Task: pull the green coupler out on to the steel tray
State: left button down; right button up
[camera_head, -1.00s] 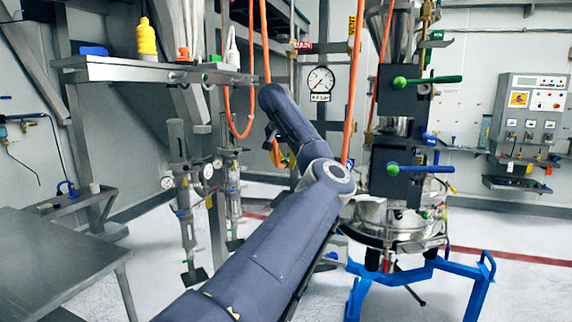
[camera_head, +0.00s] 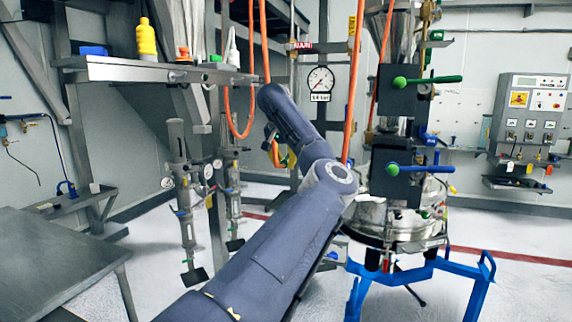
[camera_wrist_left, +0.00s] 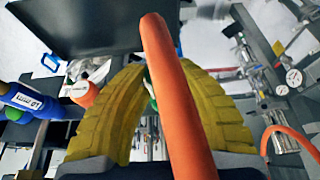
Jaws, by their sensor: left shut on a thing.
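My left gripper (camera_head: 277,150) is small and partly hidden at the far end of my left arm in the head view. In the left wrist view its two yellow fingers (camera_wrist_left: 152,80) close together at their tips. A bit of green, likely the green coupler (camera_wrist_left: 152,94), shows between them, mostly hidden by the fingers and an orange hose (camera_wrist_left: 175,90) in front. The steel tray is most likely the grey metal shelf (camera_head: 115,72) at upper left in the head view, left of the gripper. My right gripper is not in view.
A yellow bottle (camera_head: 146,38), a blue item (camera_head: 93,51) and an orange-topped item (camera_head: 184,53) stand on the shelf. Orange hoses (camera_head: 352,75) hang near my arm. The sifter (camera_head: 400,150) with green and blue handles stands to the right. A grey table (camera_head: 50,255) is at lower left.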

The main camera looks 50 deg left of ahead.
aim_at(281, 164)
pick_arm(q)
jog(key=shift+s+d, duration=0.45)
jog(key=shift+s, duration=0.3)
jog(key=shift+s+d, duration=0.45)
jog(key=shift+s, duration=0.25)
jog(key=shift+s+a+r, duration=0.1)
jog(key=shift+r, duration=0.15)
jog(key=s+a+f+m+h, duration=0.1)
jog(key=s+f+m+h, duration=0.2)
jog(key=s+f+m, duration=0.65)
jog(key=w+d, duration=0.1)
jog(key=w, duration=0.4)
jog(key=w+d, duration=0.2)
jog(key=w, duration=0.4)
jog(key=w+d, duration=0.1)
jog(key=w, duration=0.5)
jog(key=shift+d+f, duration=0.15)
jog(key=shift+d, duration=0.15)
jog(key=shift+f+n, duration=0.25)
jog(key=shift+f, duration=1.5)
